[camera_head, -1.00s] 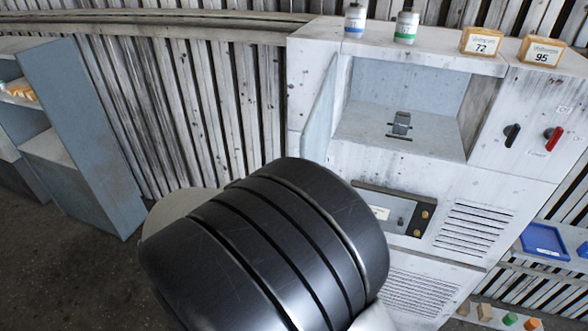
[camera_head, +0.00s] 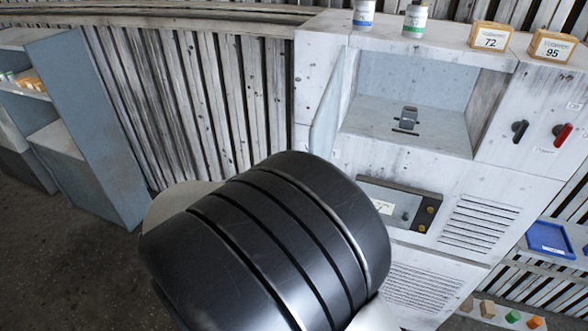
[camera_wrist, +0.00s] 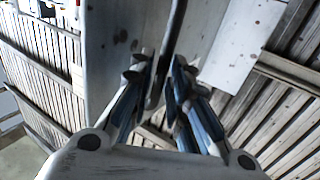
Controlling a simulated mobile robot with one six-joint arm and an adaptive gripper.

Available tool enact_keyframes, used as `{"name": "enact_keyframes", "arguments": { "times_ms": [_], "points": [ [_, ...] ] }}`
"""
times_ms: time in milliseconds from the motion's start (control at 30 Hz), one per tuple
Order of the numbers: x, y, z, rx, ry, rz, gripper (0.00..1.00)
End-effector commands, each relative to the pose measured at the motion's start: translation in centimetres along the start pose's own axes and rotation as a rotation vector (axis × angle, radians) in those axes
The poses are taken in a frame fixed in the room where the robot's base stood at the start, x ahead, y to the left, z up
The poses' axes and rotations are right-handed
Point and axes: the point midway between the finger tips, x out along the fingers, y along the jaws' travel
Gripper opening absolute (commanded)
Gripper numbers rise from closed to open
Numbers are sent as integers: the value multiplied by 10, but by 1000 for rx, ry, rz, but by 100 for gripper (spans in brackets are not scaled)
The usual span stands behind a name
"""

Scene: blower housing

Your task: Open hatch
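The blower housing (camera_head: 410,165) is a worn white cabinet in the head view. Its upper recess is uncovered, and a pale hatch panel (camera_head: 326,105) stands swung out at the recess's left edge. A small grey latch-like fitting (camera_head: 407,119) sits on the recess floor. In the wrist view my gripper (camera_wrist: 162,80) has its fingers apart. A thin dark curved bar or edge (camera_wrist: 170,45) runs between them; I cannot tell if either finger touches it. My gripper is hidden behind my dark arm link in the head view.
Two bottles (camera_head: 414,20) and two yellow numbered boxes (camera_head: 490,36) stand on top of the housing. Black and red knobs (camera_head: 562,134) are at right. A small control panel (camera_head: 400,207) is below the recess. A blue-grey shelf (camera_head: 95,150) stands at left, with open floor before it.

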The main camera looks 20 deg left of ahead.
Motion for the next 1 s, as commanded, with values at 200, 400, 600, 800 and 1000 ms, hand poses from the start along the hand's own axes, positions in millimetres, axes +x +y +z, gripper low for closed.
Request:
{"name": "enact_keyframes", "arguments": {
  "times_ms": [200,400,600,800,1000],
  "points": [
    [-44,-1,0,-1,0,-6,17],
    [-85,0,1,-1,0,-5,17],
    [-108,0,1,-2,-1,-2,17],
    [-113,0,1,-2,-2,-1,17],
    [-113,0,1,-2,-1,-1,17]
  ]
}}
